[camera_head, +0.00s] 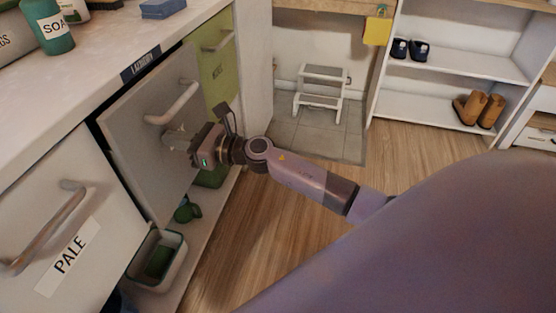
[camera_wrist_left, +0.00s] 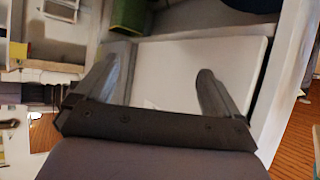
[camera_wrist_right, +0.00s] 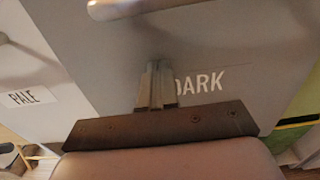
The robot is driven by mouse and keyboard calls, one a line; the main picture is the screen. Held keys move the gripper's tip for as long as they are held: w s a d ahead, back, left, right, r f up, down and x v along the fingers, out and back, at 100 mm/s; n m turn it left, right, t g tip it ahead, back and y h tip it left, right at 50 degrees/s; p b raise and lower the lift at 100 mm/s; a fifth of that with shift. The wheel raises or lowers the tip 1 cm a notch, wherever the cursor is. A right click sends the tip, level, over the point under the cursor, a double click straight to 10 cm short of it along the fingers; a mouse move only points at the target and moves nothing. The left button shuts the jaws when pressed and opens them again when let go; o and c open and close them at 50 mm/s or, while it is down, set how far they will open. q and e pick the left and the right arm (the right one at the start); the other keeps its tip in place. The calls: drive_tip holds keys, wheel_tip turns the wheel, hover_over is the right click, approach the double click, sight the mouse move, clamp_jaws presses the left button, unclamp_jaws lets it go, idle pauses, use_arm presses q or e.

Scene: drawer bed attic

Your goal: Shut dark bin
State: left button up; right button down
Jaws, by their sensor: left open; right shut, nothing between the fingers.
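The dark bin is a grey front panel (camera_head: 150,105) with a pale bar handle (camera_head: 174,104), under the counter in the head view. It leans out a little, with a dark gap along its left edge. In the right wrist view its DARK label (camera_wrist_right: 203,82) is partly hidden by my fingers. My right gripper (camera_head: 174,138) is shut and empty, with its fingertips at the panel below the handle. It also shows in the right wrist view (camera_wrist_right: 157,75); whether it touches cannot be told. My left gripper (camera_wrist_left: 158,78) is open, empty, and outside the head view.
The PALE bin (camera_head: 60,225) is left of the dark bin, and a green bin front (camera_head: 216,70) is right of it. A shelf below holds a tray (camera_head: 158,262) and green items. A step stool (camera_head: 320,92) and shoe rack (camera_head: 450,65) stand behind. Wooden floor is clear.

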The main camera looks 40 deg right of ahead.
sight(160, 134)
use_arm(q)
drive_tip(key=shift+w+d+r+b, duration=0.2)
drive_tip(key=shift+d+r+b, duration=0.15)
drive_tip(key=shift+d+b, duration=0.2)
use_arm(e)
drive_tip(key=x, duration=0.4)
drive_tip(key=shift+r, duration=0.1)
use_arm(q)
drive_tip(key=shift+h, duration=0.3)
use_arm(e)
drive_tip(key=shift+r, duration=0.2)
use_arm(q)
drive_tip(key=shift+s+f, duration=0.15)
use_arm(e)
drive_tip(key=shift+d, duration=0.1)
